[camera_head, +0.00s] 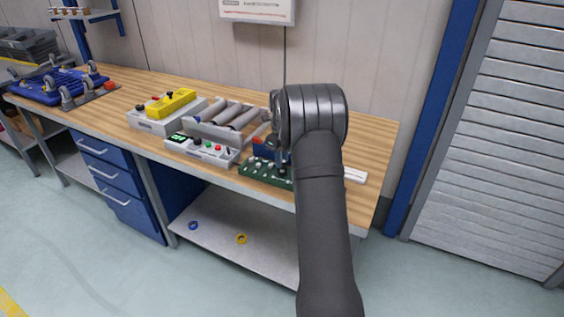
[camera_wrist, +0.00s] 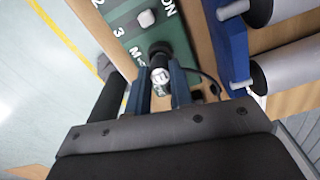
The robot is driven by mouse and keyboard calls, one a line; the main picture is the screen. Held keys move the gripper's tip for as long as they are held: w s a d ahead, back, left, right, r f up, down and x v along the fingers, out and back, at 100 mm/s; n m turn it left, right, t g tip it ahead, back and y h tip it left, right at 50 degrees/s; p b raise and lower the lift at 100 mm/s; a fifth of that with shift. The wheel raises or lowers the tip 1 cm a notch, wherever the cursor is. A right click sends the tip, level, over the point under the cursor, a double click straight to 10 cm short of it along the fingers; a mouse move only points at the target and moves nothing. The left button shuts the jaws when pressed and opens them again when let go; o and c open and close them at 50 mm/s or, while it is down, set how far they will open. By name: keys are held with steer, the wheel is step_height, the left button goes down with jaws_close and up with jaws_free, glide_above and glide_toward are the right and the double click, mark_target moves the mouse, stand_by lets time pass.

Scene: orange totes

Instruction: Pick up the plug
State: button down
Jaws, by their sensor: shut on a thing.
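The plug (camera_wrist: 160,76), a small cylinder with a black end and a bright metal body, sits between the two fingers of my gripper (camera_wrist: 160,68) in the wrist view. The fingers are shut on it. The plug's black end is over or against the green panel (camera_wrist: 128,22), which has white lettering; I cannot tell whether it touches. In the head view my gripper (camera_head: 282,162) points down over the green panel (camera_head: 258,172), and my arm hides part of the panel. The plug cannot be made out there.
A blue bracket with grey rollers (camera_wrist: 285,75) stands close to the right in the wrist view, near a dark cable (camera_wrist: 203,75). A grey control box (camera_head: 200,150) and a yellow device (camera_head: 171,103) are further left on the wooden bench (camera_head: 375,150). The bench's front edge is close.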

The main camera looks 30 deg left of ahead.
steer(key=r, duration=0.2)
steer(key=d+r, duration=0.1)
steer(key=r, duration=0.1)
steer(key=shift+d, duration=0.1)
steer(key=d+r, duration=0.6)
steer(key=d, duration=0.4)
steer(key=shift+d+r, duration=0.15)
steer(key=shift+d, duration=0.05)
steer(key=shift+w+a, duration=0.1)
steer(key=shift+a+f, duration=1)
steer(key=shift+f, duration=0.45)
steer(key=shift+a+f, duration=1)
steer(key=shift+f, duration=0.45)
steer(key=shift+a+f, duration=1)
steer(key=shift+f, duration=0.45)
steer(key=shift+f, duration=0.25)
steer(key=shift+f, duration=0.65)
steer(key=shift+f, duration=0.2)
